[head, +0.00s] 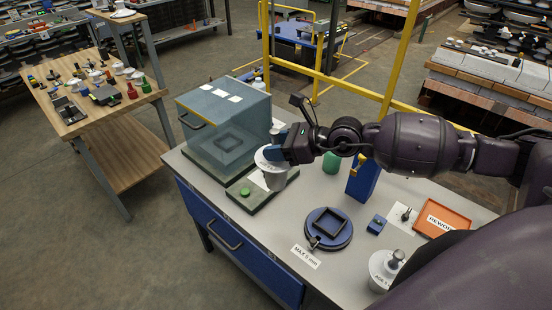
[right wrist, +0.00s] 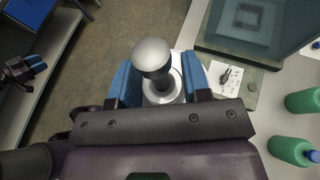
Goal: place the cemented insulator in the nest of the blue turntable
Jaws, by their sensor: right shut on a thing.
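My right gripper (head: 276,153) is shut on a white insulator (head: 273,178) with a grey metal pin on top. The insulator is upright, in front of the clear box; whether it touches the base plate below is unclear. In the right wrist view its rounded metal pin (right wrist: 152,58) rises between the blue fingers (right wrist: 160,88). The blue turntable (head: 346,238) lies to the right on the bench, its black square nest (head: 329,220) empty. My left gripper appears small at the left of the right wrist view (right wrist: 34,66); its opening is too small to judge.
The clear box (head: 222,122) stands at the bench's left back, near a green button (head: 245,192). A blue post (head: 362,182) stands behind the turntable.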

